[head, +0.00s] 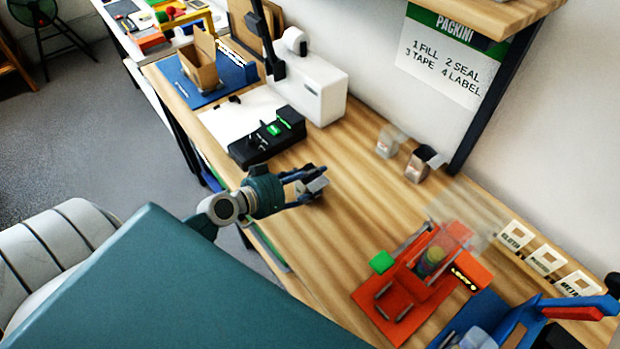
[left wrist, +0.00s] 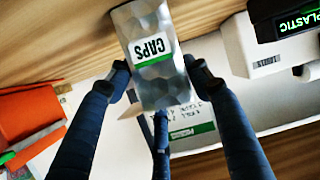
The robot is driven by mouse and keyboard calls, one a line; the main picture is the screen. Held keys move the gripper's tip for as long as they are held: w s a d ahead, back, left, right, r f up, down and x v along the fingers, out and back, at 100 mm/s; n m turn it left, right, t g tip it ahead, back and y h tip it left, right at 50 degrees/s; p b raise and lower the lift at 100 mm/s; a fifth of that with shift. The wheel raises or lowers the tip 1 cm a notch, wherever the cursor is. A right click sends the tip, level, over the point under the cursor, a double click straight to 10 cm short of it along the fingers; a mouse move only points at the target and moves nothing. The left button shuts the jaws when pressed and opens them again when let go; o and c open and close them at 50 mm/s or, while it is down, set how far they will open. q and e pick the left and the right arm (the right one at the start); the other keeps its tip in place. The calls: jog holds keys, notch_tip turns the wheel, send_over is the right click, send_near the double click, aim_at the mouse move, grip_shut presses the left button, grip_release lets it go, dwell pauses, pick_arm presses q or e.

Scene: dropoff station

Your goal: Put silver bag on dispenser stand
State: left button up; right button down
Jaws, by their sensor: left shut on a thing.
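My left gripper (head: 309,183) is shut on a small silver bag (head: 316,186) above or at the middle of the wooden table; I cannot tell if the bag touches it. In the left wrist view the silver bag (left wrist: 152,65) has a dimpled surface and a white and green CAPS label, upside down. The fingers of my left gripper (left wrist: 155,85) close around it from both sides. No dispenser stand is clearly marked; a red-orange stand (head: 398,306) with a clear part and colored contents is at the right front, apart from the gripper. My right gripper is not in view.
A black device with a green display (head: 268,138) and a white machine (head: 315,88) stand behind. Two small containers (head: 388,142) (head: 420,165) are near the wall. Labelled card holders (head: 545,260) line the right edge. Bare wood (head: 345,215) lies between the gripper and the red-orange stand.

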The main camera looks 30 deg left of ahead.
pick_arm(q)
jog(key=shift+f, duration=0.15)
jog(key=o, duration=1.2)
jog(key=shift+s+r, duration=0.15)
jog(key=shift+r, duration=0.05)
